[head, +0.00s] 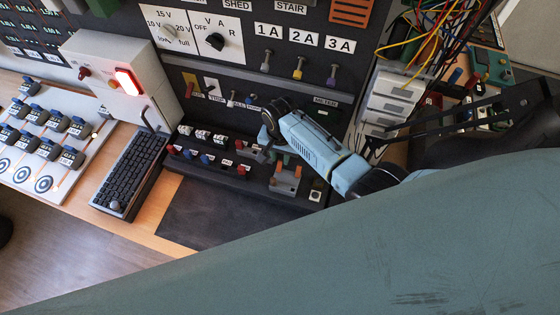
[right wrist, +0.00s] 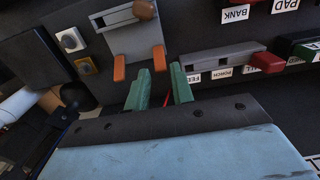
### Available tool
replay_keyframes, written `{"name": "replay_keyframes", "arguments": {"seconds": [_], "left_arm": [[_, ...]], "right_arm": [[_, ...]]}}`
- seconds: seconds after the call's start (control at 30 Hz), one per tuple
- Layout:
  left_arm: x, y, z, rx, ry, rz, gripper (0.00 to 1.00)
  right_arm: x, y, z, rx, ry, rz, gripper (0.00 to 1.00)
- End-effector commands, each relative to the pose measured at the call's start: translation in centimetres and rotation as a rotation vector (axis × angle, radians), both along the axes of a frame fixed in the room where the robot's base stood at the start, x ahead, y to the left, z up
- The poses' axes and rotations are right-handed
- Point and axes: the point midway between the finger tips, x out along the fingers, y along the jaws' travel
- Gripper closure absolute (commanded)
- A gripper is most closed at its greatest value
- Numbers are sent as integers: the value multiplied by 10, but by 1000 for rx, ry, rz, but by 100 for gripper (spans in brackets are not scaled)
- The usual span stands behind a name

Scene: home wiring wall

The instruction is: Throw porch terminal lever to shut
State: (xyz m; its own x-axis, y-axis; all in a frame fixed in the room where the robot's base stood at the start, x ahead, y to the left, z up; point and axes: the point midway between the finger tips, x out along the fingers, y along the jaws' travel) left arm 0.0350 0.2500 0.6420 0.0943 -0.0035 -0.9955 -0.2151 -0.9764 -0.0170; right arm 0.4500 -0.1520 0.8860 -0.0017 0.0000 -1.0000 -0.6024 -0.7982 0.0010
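The PORCH label (right wrist: 222,73) sits between other labels, beside a grey block (right wrist: 215,57) with a dark red end (right wrist: 267,62) in the right wrist view. Left of it, a grey terminal body (right wrist: 137,42) carries orange levers (right wrist: 159,58); this orange-and-grey part also shows in the head view (head: 286,180). I cannot tell which lever the PORCH label belongs to. My right gripper (right wrist: 160,88) has green fingertips, parted with a gap, close to the orange levers. A thin red thing shows between or behind the fingers. My left gripper is out of view.
A keyboard (head: 130,170), a white box with a lit red lamp (head: 128,82) and a panel of labelled buttons (head: 45,145) lie left. Loose coloured wires (head: 430,40) hang at upper right. A dark mat (head: 225,215) lies clear in front. My own arm covers the lower foreground.

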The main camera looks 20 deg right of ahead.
Motion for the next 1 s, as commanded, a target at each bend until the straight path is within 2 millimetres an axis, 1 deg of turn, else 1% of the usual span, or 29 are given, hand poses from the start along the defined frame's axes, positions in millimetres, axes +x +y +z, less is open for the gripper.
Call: {"name": "replay_keyframes", "arguments": {"seconds": [0.03,0.1,0.2,0.33,0.5,0.6,0.67,0.8,1.0], "left_arm": [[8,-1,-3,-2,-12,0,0],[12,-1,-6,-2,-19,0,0],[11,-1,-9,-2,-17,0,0],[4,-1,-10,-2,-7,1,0],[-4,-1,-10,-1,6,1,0],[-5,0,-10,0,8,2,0],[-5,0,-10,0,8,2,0],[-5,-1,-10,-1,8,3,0],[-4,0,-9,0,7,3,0]], "right_arm": [[0,0,-9,-1,2,0,76],[0,0,-18,0,0,0,76],[0,0,-26,0,0,0,76],[0,0,-31,-1,-1,1,76],[0,0,-32,0,-1,1,76],[0,0,-32,0,-1,1,76],[0,0,-32,0,-1,1,83],[0,0,-32,0,-1,1,100],[0,1,-31,-3,-5,0,100]]}}
